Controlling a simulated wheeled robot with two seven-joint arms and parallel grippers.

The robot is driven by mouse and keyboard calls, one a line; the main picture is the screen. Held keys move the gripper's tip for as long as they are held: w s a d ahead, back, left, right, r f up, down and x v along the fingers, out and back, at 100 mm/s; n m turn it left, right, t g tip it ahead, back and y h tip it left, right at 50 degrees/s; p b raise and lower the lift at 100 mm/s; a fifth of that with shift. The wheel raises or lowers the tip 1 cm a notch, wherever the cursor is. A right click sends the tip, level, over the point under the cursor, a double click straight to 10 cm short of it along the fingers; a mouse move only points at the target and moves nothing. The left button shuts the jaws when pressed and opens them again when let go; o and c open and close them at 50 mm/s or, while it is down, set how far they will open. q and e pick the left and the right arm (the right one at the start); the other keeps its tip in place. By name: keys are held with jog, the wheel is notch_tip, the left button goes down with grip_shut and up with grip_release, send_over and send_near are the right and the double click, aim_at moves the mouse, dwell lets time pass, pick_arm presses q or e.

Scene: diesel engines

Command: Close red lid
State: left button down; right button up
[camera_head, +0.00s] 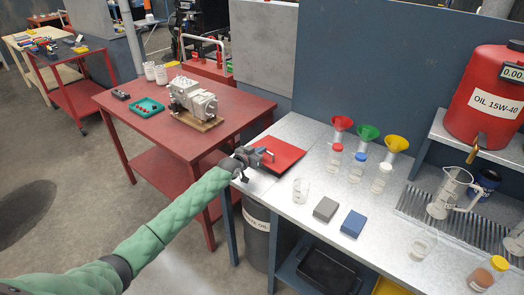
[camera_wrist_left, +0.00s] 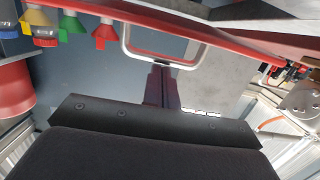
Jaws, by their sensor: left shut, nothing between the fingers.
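The red lid (camera_head: 283,155) is a flat red panel at the left end of the metal workbench in the head view. It looks low and nearly level; I cannot tell whether it is slightly raised. My left gripper (camera_head: 266,155) is at the lid's left side, shut and empty. In the left wrist view the closed fingers (camera_wrist_left: 162,72) point at a silver loop handle (camera_wrist_left: 128,48) under a long red edge, which appears to be the lid. Whether they touch is unclear. My right gripper is not in view.
A labelled grey bin (camera_head: 256,240) stands below the bench end. A glass beaker (camera_head: 301,190), a grey block (camera_head: 326,209) and a blue block (camera_head: 353,223) are right of the lid. Funnels and bottles stand behind. A red table (camera_head: 235,110) with a metal engine part (camera_head: 192,100) is at left.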

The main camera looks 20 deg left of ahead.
pick_arm(q)
jog(key=shift+s+f, duration=0.1)
jog(key=shift+f, duration=0.05)
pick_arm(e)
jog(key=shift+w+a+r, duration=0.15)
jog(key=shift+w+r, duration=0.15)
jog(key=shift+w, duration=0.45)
